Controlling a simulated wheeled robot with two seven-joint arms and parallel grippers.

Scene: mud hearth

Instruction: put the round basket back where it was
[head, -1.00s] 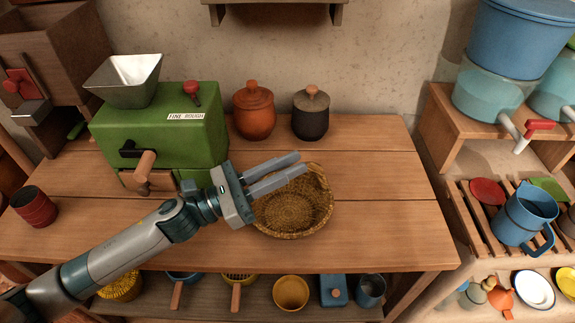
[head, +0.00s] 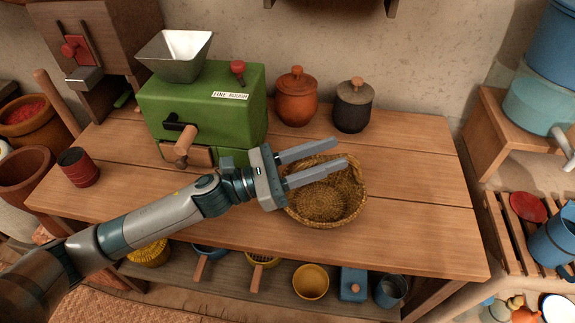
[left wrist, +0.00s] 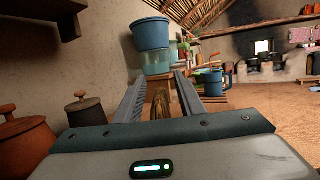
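The round woven basket (head: 335,200) sits on the wooden table, right of the green mill. My left gripper (head: 329,159) is over the basket's left and back part, its two fingers spread apart with a gap between them. I see nothing held between the fingers in the head view. In the left wrist view the fingers (left wrist: 160,97) are also apart, with a brown strip between them that I cannot name for sure. Whether the fingers touch the basket rim cannot be told. My right gripper is not in view.
The green mill (head: 205,105) stands left of the basket. An orange lidded jar (head: 296,100) and a dark lidded jar (head: 353,108) stand behind it. The table (head: 420,205) is bare to the right. A shelf below holds a yellow bowl (head: 311,282) and other ware.

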